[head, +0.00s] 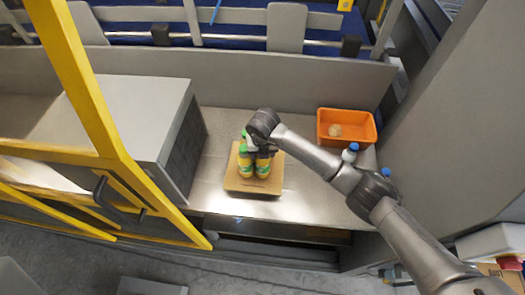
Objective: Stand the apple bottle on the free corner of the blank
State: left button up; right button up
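The blank (240,187) is a flat tan cardboard sheet on the metal table. Yellow-orange bottles with green caps (244,163) stand upright close together on it. A front-right bottle (263,168) stands beside the front-left one. My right gripper (256,146) is over this group, at the height of the caps. The wrist hides its fingers and part of the bottles behind. I cannot tell whether it holds a bottle, or which bottle is the apple one. My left gripper is not in view.
An orange crate (347,141) with a small round pale thing inside stands at the back right. A blue-capped bottle (349,155) is in front of it, and another blue cap (386,172) shows behind my arm. A grey box-shaped housing (150,120) and a yellow frame (90,95) bound the left.

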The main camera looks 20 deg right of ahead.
jog(key=shift+f, duration=0.35)
jog(key=o, duration=1.5)
jog(key=shift+c, duration=0.2)
notch_tip(320, 180, up, 14)
jog(key=s+b, duration=0.1)
jog(key=b, duration=0.1)
jog(key=shift+s+a, duration=0.25)
jog(key=shift+f, duration=0.1)
